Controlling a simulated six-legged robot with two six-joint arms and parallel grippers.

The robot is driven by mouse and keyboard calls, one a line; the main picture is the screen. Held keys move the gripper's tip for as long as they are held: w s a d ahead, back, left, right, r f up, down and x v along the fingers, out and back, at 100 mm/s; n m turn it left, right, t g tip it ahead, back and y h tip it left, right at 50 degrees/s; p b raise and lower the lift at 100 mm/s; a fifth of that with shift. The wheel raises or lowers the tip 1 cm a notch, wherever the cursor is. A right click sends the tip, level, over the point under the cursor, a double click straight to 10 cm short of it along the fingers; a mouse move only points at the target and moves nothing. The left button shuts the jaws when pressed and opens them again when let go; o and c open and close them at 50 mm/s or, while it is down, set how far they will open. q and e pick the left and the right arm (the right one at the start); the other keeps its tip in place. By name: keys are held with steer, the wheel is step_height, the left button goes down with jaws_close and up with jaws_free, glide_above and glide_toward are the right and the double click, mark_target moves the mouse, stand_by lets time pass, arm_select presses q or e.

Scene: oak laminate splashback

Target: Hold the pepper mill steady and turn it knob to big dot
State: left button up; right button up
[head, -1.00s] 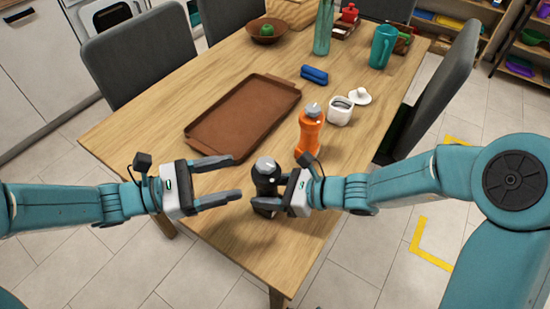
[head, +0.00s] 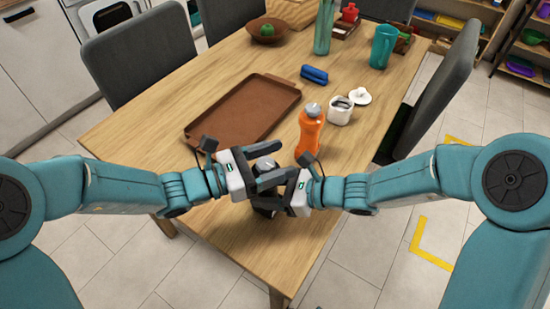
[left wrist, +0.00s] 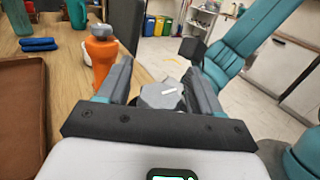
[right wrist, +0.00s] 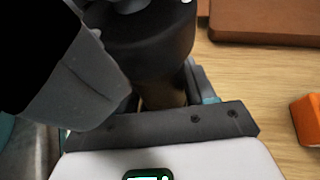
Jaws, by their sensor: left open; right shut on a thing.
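The pepper mill is black with a grey faceted knob (head: 265,163) and stands near the table's front corner. Its dark body (right wrist: 150,45) fills the upper middle of the right wrist view. My right gripper (head: 279,188) is shut around the body from the right. My left gripper (head: 272,167) is open, with its fingers on either side of the knob. In the left wrist view the knob (left wrist: 162,95) sits between the spread fingers and bears a white pointer mark. A small white mark shows on the body's upper edge in the right wrist view. The big dot cannot be made out.
An orange bottle (head: 311,130) stands close behind my right gripper. A brown tray (head: 190,137) lies to the left behind. A white pot (head: 340,112), its lid (head: 360,96) and a blue case (head: 314,75) are farther back. The table's front edge is close.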

arm_select(q)
steer(key=c, duration=1)
steer(key=shift+g, duration=0.3)
steer(key=shift+s+m+g+h, duration=0.1)
steer(key=shift+m+g+h, duration=0.3)
steer(key=shift+m+g, duration=0.75)
steer(key=shift+s+m+g, duration=0.2)
steer(key=shift+m+g, duration=0.7)
steer(key=shift+g, duration=0.6)
steer(key=shift+s+m+g, duration=0.15)
steer(key=shift+m+g, duration=0.7)
steer(key=shift+g, duration=0.9)
steer(key=o, duration=1)
